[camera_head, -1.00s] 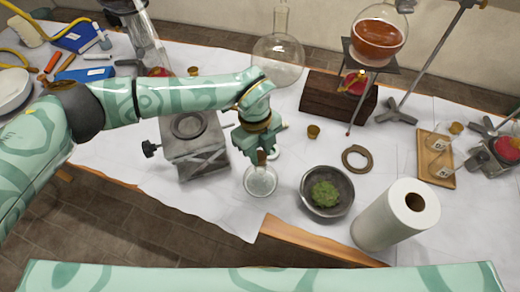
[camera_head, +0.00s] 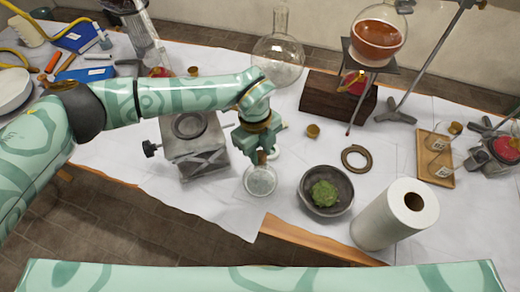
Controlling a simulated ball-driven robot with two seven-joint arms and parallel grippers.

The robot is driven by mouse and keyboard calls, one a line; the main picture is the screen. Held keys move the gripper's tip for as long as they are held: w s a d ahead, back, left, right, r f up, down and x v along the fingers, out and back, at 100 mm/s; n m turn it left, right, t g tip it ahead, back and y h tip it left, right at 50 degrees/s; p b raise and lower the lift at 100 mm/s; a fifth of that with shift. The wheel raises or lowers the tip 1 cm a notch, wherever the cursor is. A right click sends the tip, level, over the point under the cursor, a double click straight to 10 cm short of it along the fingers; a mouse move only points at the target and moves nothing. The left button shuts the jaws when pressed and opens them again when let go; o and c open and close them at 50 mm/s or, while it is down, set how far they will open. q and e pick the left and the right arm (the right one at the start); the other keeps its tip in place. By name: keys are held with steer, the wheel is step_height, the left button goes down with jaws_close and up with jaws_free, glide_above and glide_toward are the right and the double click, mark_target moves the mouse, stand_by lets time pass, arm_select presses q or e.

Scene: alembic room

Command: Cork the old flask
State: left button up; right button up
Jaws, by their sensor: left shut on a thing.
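A small clear round flask (camera_head: 260,181) stands on the white-covered table near its front edge, in the middle of the view. My left gripper (camera_head: 261,155) points down directly above it. The gripper is shut on a small brown cork (camera_head: 262,158), at the top of the flask. The fingers hide most of the cork and the flask's neck, so I cannot tell whether the cork sits in the mouth. My right gripper is out of view.
A grey lab jack (camera_head: 193,150) stands left of the flask. A bowl with green stuff (camera_head: 312,200), a ring (camera_head: 357,158) and a paper roll (camera_head: 385,220) are to the right. A large clear flask (camera_head: 279,58) and wooden block (camera_head: 325,100) stand behind.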

mark_target(260, 155)
arm_select(q)
steer(key=shift+f, duration=0.55)
stand_by(1.6)
steer(key=o, duration=1.4)
steer(key=shift+c, duration=0.2)
steer(key=shift+r+p, duration=3)
steer(key=shift+r, duration=0.55)
